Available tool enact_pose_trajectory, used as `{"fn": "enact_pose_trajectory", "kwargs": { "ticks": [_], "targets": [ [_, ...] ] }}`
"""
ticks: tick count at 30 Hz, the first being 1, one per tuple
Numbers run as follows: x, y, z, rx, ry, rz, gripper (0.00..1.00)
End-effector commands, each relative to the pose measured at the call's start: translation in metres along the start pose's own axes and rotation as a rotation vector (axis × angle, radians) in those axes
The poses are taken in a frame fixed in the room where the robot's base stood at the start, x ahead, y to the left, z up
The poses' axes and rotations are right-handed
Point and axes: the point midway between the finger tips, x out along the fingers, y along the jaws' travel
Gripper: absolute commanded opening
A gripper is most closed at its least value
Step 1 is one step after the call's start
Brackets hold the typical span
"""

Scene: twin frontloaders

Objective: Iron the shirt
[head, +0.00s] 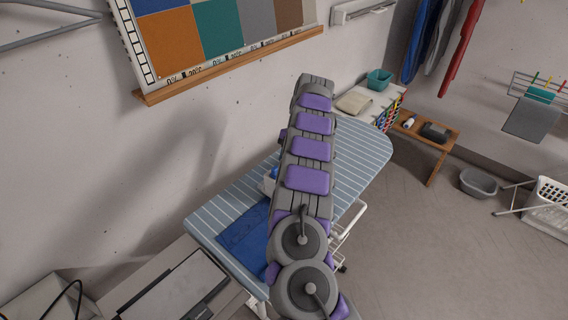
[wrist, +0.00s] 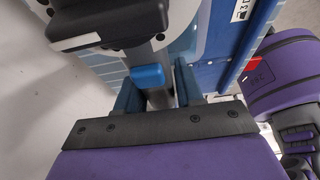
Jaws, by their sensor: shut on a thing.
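The blue shirt (head: 240,238) lies flat on the near left part of the striped ironing board (head: 205,222). Blue cloth also shows beside the iron in the wrist view (wrist: 220,75). The iron (wrist: 148,77) has a grey handle, a blue button and a dark part at the upper left. My gripper (wrist: 158,90) is shut on the iron's handle, with one finger on each side. In the head view my arm hides the gripper and most of the iron; a small white and blue part shows left of the arm. I cannot tell if the soleplate touches the cloth.
The wall with a wooden ledge (head: 230,65) and colored panel stands behind the board. A shelf with a folded towel (head: 354,102) and teal tub (head: 379,79) is beyond. A wooden bench (head: 440,147) and grey basin (head: 478,183) stand right. The floor right of the board is open.

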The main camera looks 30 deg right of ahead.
Motion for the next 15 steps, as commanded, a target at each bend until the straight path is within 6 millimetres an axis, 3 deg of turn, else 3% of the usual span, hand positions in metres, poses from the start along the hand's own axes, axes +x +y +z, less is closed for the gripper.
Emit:
{"fn": "enact_pose_trajectory", "kwargs": {
  "ticks": [15],
  "targets": [
    [-0.006, -0.001, 0.018, 0.002, 0.0, 0.0, 0.0]
  ]
}}
